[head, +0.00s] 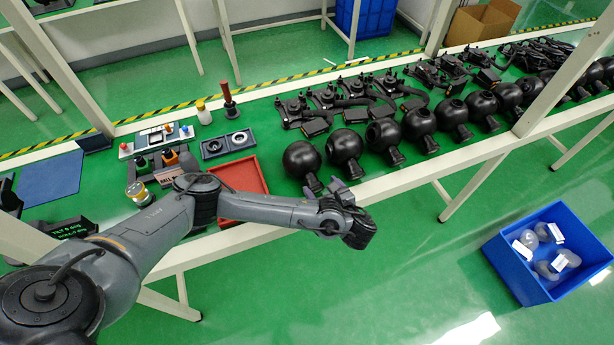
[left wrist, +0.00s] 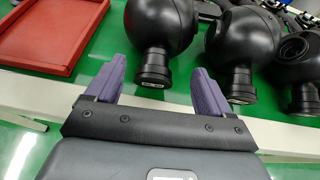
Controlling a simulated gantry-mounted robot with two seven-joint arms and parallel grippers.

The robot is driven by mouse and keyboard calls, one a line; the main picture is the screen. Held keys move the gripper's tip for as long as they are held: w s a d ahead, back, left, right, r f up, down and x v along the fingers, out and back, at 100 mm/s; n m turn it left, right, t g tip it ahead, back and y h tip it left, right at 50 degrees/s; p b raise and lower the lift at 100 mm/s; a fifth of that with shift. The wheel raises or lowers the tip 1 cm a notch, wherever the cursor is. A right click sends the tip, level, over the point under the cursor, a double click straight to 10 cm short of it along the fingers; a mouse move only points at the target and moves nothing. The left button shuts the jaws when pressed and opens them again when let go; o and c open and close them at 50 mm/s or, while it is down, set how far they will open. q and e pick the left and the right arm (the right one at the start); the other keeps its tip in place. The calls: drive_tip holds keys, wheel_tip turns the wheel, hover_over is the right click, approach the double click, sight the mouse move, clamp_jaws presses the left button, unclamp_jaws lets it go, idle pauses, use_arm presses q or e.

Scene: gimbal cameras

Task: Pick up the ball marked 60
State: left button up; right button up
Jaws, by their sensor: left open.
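Several black balls with short necks stand in a row along the table's front edge. The nearest ball to the red tray (head: 301,158) also shows in the left wrist view (left wrist: 160,25), with a small white label on its neck that is too small to read. The second ball (head: 344,145) stands to its right and also shows in the wrist view (left wrist: 242,38). I cannot tell which ball is marked 60. My left gripper (head: 338,190) is open and empty at the front edge; its purple fingers (left wrist: 160,68) point toward the first ball's neck, apparently apart from it. My right gripper is out of view.
The red tray (head: 262,185) lies left of the balls. Black gimbal units (head: 330,97) stand behind them. White table posts (head: 572,70) rise at the right. A blue bin (head: 520,278) with clear items stands on the floor at right. The floor in front is open.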

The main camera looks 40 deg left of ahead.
sight(315, 183)
use_arm(q)
drive_tip(key=shift+w+a+f+b, duration=0.15)
drive_tip(key=shift+a+f+b, duration=0.05)
drive_tip(key=shift+a+b, duration=0.2)
drive_tip(key=x, duration=0.2)
drive_tip(key=b+x, duration=0.1)
drive_tip(key=x, duration=0.1)
drive_tip(key=shift+f, duration=0.4)
drive_tip(key=shift+a+f, duration=0.1)
drive_tip(key=shift+a, duration=0.3)
drive_tip(key=shift+c, duration=0.5)
drive_tip(key=c, duration=1.3)
